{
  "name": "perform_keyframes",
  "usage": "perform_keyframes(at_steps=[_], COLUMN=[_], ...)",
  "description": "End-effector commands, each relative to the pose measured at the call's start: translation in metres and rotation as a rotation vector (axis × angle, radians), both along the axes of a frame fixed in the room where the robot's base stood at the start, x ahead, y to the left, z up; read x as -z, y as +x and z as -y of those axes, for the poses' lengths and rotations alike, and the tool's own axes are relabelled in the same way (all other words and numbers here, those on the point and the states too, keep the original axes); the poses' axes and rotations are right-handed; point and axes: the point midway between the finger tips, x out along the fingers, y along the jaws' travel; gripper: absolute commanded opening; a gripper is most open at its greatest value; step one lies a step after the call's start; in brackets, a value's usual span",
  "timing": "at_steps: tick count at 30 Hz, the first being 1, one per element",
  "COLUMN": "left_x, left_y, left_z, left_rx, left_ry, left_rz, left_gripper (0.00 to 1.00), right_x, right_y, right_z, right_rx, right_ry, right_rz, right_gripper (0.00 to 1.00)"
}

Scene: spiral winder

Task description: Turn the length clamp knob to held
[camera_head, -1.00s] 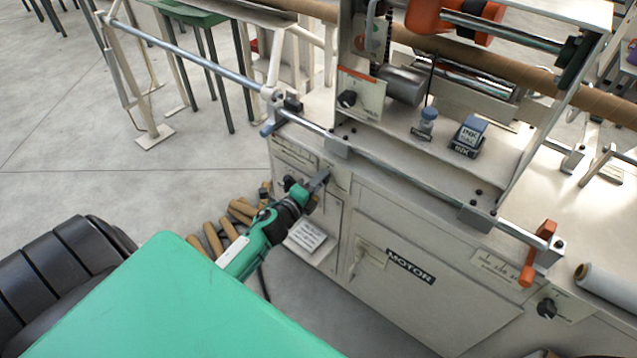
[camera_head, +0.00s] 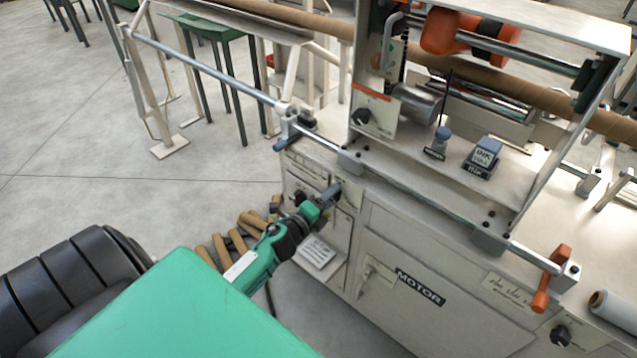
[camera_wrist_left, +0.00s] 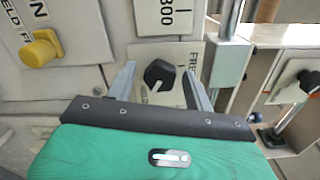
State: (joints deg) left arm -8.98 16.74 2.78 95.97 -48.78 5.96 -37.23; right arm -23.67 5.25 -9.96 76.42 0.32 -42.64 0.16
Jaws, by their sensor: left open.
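The length clamp knob (camera_wrist_left: 158,75) is black and sits on a light plate with partly hidden lettering. "FRE" reads to its right, and letters like "HELD" show below it. In the left wrist view, my left gripper (camera_wrist_left: 160,70) is open, with one finger on each side of the knob and a visible gap to each. I cannot tell how deep the fingertips reach or exactly where the knob points. In the head view, my left gripper (camera_head: 331,192) is at the machine's front panel, left of the MOTOR label, and covers the knob. My right gripper is not in view.
A yellow knob (camera_wrist_left: 40,50) is left of the gripper in the wrist view. A steel rail (camera_head: 425,200) with an orange-handled clamp (camera_head: 552,280) runs above the front panel. Cardboard tubes (camera_head: 237,240) lie beside my left forearm. Open floor lies left.

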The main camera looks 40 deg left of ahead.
Motion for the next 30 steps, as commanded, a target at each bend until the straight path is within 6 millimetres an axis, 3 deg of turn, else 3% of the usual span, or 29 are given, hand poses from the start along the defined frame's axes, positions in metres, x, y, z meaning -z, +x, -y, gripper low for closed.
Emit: perform_keyframes(at_steps=[7, 21, 30], left_x=[0.003, 0.002, 0.0], left_y=[-0.033, -0.113, -0.134], left_z=[-0.002, -0.008, -0.01], left_rx=[0.0, 0.001, 0.001], left_ry=[0.0, -0.001, 0.0], left_rz=[-0.003, -0.002, 0.0], left_gripper=[0.53, 0.53, 0.53], right_x=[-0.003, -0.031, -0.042], right_y=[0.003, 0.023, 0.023], right_z=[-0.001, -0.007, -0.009], right_rx=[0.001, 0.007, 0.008], right_ry=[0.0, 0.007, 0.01], right_rz=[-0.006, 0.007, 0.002], right_gripper=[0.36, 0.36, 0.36])
